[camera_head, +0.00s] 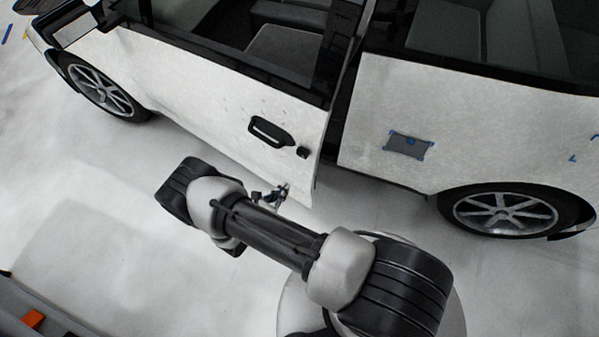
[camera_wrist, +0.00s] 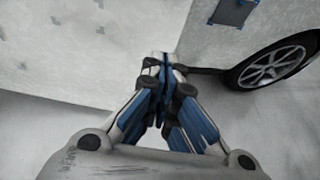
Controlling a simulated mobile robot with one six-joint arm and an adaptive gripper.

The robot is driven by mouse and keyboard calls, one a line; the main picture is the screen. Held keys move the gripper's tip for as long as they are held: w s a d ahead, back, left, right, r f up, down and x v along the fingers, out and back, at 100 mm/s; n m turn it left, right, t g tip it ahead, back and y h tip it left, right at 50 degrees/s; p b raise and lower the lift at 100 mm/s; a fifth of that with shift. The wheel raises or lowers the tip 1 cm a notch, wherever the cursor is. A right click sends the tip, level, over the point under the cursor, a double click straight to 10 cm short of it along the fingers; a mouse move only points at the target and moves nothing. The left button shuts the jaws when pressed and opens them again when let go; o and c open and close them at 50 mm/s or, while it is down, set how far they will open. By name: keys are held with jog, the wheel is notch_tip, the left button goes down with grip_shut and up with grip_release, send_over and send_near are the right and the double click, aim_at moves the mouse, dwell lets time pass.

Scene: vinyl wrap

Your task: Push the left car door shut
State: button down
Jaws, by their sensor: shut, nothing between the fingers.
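The white car door (camera_head: 220,95) stands ajar in the head view, its rear edge swung out from the car body. A dark gap shows between that edge and the rear body panel (camera_head: 455,125). The door has a black handle (camera_head: 271,131) with a small black lock piece beside it. My gripper (camera_head: 282,190) is near the door's lower rear corner, mostly behind my arm. In the wrist view my gripper (camera_wrist: 163,62) is shut and empty, with its tips near the rear edge of the door (camera_wrist: 90,45). I cannot tell whether they touch it.
A grey patch with blue tape (camera_head: 409,145) is on the rear panel, above and left of the rear wheel (camera_head: 505,212). The front wheel (camera_head: 100,90) is at upper left. A dark-edged surface with an orange piece (camera_head: 33,318) is at lower left. The pale floor (camera_head: 130,215) between is clear.

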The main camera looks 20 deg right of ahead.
send_near(306, 168)
jog(key=x, duration=0.5)
jog(key=shift+s+a+f, duration=0.1)
jog(key=shift+f, duration=0.15)
jog(key=shift+w+d, duration=0.45)
